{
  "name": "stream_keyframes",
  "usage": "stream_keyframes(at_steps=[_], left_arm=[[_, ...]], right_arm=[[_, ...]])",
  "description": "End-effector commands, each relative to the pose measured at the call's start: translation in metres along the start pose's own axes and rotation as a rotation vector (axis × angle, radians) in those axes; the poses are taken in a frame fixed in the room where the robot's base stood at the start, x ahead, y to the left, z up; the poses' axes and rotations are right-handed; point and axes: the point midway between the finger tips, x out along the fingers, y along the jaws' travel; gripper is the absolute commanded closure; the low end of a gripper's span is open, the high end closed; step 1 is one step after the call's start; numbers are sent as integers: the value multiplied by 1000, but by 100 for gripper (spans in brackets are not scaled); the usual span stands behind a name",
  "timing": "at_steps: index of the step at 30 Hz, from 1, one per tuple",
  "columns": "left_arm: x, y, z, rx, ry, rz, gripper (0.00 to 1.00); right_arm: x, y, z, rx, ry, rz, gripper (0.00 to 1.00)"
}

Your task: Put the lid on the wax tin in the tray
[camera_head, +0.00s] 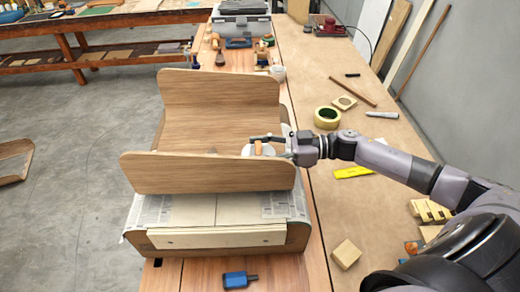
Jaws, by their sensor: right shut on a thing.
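My right gripper (268,145) reaches in from the right, just behind the top edge of the front wooden panel. It is shut on a small tan piece (258,147), with a pale round disc (246,150) at its fingers; the disc looks like the lid, and the tan piece may be its knob. The panel hides what lies below the disc. I cannot make out the wax tin or tell which thing is the tray. My left gripper is not in view.
A bent wooden form (210,172) with raised front and back panels stands on newspaper (150,212). A tape roll (327,117), yellow rule (352,172) and wood blocks (346,254) lie on the right bench. A blue tool (238,280) lies at the front. Bench space between these is clear.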

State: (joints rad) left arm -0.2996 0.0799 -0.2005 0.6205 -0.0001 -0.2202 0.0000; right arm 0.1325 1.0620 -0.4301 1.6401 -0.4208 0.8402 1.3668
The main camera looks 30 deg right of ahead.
Motion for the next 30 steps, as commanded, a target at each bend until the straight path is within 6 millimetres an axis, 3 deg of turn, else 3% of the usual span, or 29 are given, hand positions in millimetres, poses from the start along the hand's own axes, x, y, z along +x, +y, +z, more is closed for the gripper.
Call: stream_keyframes(at_steps=[7,8,18,30], left_arm=[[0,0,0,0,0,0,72],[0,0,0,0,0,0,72],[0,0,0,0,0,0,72],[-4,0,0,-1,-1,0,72]], right_arm=[[0,0,0,0,0,0,62],[0,0,0,0,0,0,41],[0,0,0,0,0,0,19],[0,0,-4,0,-1,0,19]])
